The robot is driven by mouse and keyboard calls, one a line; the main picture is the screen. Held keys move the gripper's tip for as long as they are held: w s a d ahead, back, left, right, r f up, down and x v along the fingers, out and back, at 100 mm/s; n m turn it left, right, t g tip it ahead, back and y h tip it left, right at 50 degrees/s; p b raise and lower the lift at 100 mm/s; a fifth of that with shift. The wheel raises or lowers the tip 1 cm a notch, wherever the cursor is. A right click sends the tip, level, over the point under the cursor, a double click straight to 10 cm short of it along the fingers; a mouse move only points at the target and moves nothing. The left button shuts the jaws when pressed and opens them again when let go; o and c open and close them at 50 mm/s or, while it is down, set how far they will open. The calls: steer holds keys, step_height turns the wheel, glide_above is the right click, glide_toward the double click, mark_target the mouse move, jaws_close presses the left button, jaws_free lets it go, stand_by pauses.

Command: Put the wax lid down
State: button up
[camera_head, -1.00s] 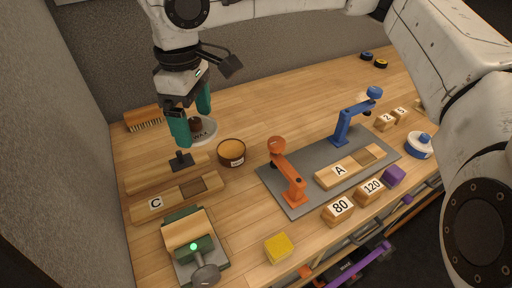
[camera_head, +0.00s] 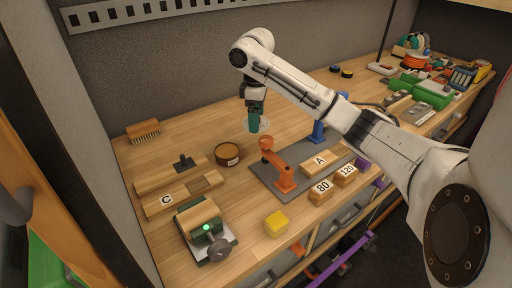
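The wax lid (camera_head: 265,129) is a pale round disc behind and to the right of the open brown wax tin (camera_head: 228,155). My gripper (camera_head: 254,126) points down at the lid with its green fingers at the lid's middle, seen nearly edge-on. The fingers appear shut on the lid, though the grip point is hidden behind them. The lid is at or just above the bench; I cannot tell if it touches.
An orange hook arm (camera_head: 283,172) and a blue hook post (camera_head: 318,132) stand on a grey mat (camera_head: 262,177) right of the tin. A brush (camera_head: 143,131) lies at back left. A yellow block (camera_head: 276,223) is in front. The bench behind the tin is clear.

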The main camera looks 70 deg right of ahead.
mark_target(257, 148)
step_height(257, 148, down, 9)
steer(key=shift+f+p, duration=0.1)
steer(key=shift+p, duration=0.3)
steer(key=shift+f, duration=0.15)
steer(key=o, duration=0.7)
steer(key=shift+o, duration=0.2)
step_height(257, 148, up, 12)
steer(key=shift+r+b, duration=0.2)
steer(key=shift+b, duration=0.2)
